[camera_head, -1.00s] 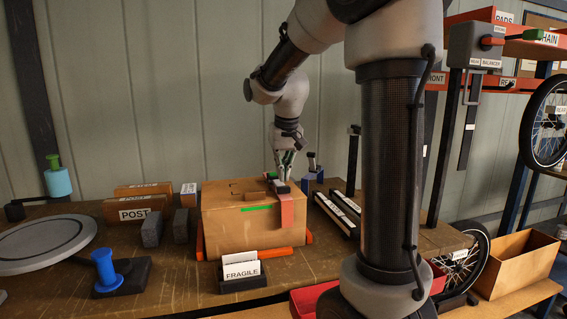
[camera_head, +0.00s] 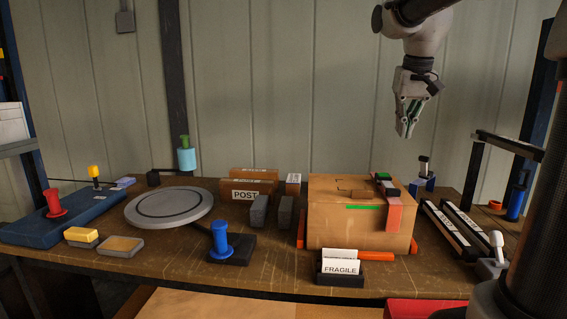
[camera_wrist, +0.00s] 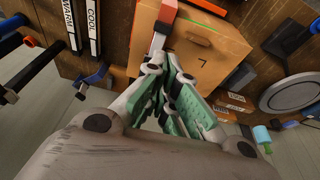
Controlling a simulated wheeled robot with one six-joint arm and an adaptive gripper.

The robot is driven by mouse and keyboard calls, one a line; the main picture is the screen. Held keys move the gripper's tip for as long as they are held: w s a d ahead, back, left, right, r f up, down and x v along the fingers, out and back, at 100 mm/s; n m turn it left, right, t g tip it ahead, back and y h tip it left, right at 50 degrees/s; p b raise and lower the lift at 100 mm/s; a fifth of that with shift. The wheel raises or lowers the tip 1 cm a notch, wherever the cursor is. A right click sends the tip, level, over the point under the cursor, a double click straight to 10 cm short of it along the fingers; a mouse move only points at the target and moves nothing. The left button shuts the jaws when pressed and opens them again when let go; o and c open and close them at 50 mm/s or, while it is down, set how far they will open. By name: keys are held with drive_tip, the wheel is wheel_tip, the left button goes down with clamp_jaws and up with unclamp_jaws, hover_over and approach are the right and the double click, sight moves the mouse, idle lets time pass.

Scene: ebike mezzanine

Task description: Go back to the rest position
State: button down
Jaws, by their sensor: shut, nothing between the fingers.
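My gripper (camera_head: 406,130) hangs in the air above the right part of the bench, near the wall, fingers pointing down. It is shut and empty. In the wrist view its green-padded fingers (camera_wrist: 178,110) are close together in front of the cardboard box. The cardboard box (camera_head: 350,228) stands on the bench below and to the left of the gripper, apart from it. A red strip (camera_head: 394,215) with a dark block on top lies over the box's right top edge. The upper arm runs out of the picture at the top right.
On the bench (camera_head: 190,265) are a round grey turntable (camera_head: 168,206), a blue spool (camera_head: 220,238), POST boxes (camera_head: 247,190), grey blocks (camera_head: 259,212) and a FRAGILE card holder (camera_head: 341,268). Long labelled bars (camera_head: 452,228) lie right of the box. The air around the gripper is clear.

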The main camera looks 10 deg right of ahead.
drive_tip(key=s+a+f+n, duration=0.1)
drive_tip(key=s+a+f, duration=0.1)
drive_tip(key=s+f, duration=0.5)
drive_tip(key=s+a+f+n+t, duration=0.1)
drive_tip(key=s+f, duration=0.5)
drive_tip(key=s, duration=0.8)
drive_tip(key=shift+s+a+f+n+y, duration=0.35)
drive_tip(key=shift+a+n+y, duration=0.05)
drive_tip(key=shift+a, duration=0.35)
